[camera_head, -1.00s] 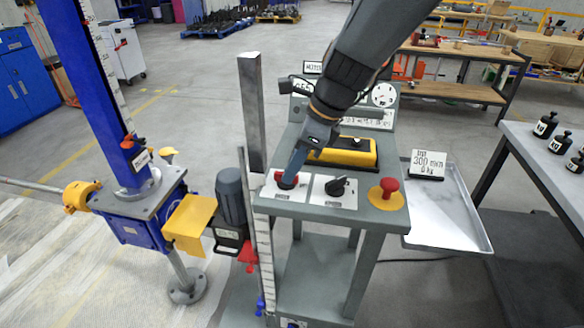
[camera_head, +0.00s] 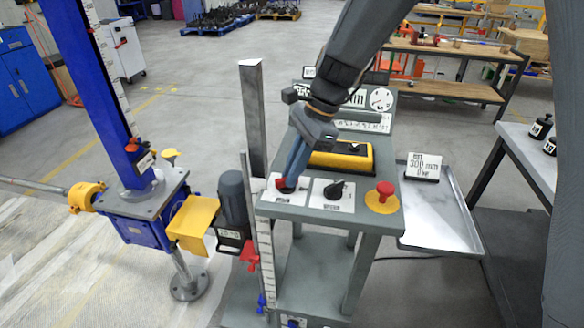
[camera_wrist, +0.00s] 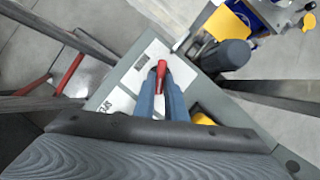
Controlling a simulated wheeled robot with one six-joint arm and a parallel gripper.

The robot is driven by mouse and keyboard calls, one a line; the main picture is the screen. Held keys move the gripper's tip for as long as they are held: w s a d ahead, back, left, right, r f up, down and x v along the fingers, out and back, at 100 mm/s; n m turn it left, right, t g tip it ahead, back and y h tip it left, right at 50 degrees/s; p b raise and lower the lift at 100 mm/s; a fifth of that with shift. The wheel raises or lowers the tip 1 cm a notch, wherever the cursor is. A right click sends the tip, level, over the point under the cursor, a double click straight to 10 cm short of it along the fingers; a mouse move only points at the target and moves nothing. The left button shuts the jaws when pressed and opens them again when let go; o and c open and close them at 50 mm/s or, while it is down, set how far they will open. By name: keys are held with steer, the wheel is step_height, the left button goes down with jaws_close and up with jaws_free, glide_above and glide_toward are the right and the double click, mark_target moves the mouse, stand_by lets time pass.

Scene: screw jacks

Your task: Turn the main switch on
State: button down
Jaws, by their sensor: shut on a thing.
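The main switch is a red handle (camera_wrist: 162,72) on a white plate (camera_head: 268,194) at the left of the grey control stand's top. My gripper (camera_wrist: 162,88) points down at it, with its two blue-grey fingers shut on the red handle. In the head view my gripper (camera_head: 287,186) covers most of the switch, and only a little red shows beside the fingertips. The exact angle of the handle and the plate's lettering are hard to read.
A black selector knob (camera_head: 334,190) sits right of the switch, then a red mushroom button (camera_head: 384,190) on a yellow disc. A yellow box (camera_head: 342,156) lies behind. A metal post (camera_head: 253,120) and a blue screw jack (camera_head: 150,222) stand to the left. A metal tray (camera_head: 440,228) is right.

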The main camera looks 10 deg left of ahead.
steer(key=n, duration=0.2)
steer(key=n+g+h+p, duration=0.1)
steer(key=n, duration=0.2)
steer(key=shift+w+a+n+g+p, duration=0.25)
steer(key=shift+a+n+g+p, duration=0.05)
steer(key=shift+p, duration=0.1)
steer(key=n+h, duration=0.1)
steer(key=n, duration=0.2)
steer(key=n+h, duration=0.1)
steer(key=n, duration=0.1)
steer(key=shift+w+a+n+g+h+p, duration=0.15)
steer(key=shift+a+n+g+h+p, duration=0.15)
steer(key=shift+p, duration=0.05)
steer(key=shift+n, duration=0.3)
steer(key=c, duration=1.8)
jaws_free()
steer(key=b+v, duration=0.2)
steer(key=v, duration=0.6)
steer(key=shift+b, duration=0.3)
